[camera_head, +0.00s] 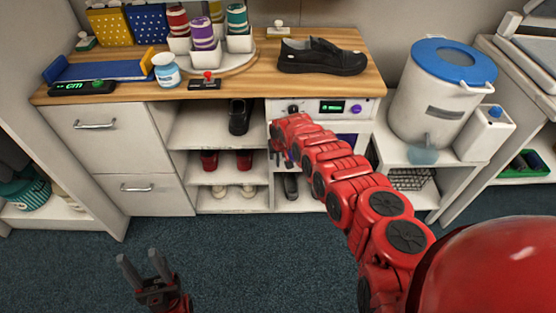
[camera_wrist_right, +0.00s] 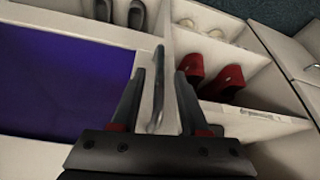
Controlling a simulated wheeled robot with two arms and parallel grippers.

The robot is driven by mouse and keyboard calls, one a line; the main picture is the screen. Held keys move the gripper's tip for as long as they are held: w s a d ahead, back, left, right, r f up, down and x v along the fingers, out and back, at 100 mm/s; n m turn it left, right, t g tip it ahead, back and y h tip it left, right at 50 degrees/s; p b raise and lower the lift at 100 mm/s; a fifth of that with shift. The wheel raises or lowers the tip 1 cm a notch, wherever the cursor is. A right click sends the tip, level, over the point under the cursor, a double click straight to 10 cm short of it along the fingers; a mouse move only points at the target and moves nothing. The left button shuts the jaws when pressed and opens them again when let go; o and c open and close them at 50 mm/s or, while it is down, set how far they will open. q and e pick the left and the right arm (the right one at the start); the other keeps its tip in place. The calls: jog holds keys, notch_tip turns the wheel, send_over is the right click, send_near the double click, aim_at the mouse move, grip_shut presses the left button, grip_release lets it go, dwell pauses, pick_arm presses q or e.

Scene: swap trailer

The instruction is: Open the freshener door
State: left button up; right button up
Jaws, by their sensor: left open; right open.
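The freshener (camera_head: 370,107) is a white unit with a green display, built in under the wooden counter. Its door has a purple window (camera_head: 348,139), largely hidden by my right arm; the window also shows in the right wrist view (camera_wrist_right: 60,85). The door looks closed. A grey bar handle (camera_wrist_right: 158,92) stands at the door's edge. My right gripper (camera_head: 283,153) is at the door's left side. In the right wrist view it is open (camera_wrist_right: 161,76), with the handle between its fingers. Contact cannot be told. My left gripper (camera_head: 143,270) is open and empty above the floor.
Shelves left of the freshener hold red shoes (camera_head: 243,160) and a dark shoe (camera_head: 238,117). White drawers (camera_head: 115,140) stand further left. A black shoe (camera_head: 322,57) sits on the counter (camera_head: 250,88). A white bin (camera_head: 440,90) stands right. The carpet in front is clear.

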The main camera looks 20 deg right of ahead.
jog(key=shift+b+x, duration=0.5)
jog(key=shift+x, duration=0.4)
jog(key=shift+r, duration=0.1)
grip_shut()
dwell(0.8)
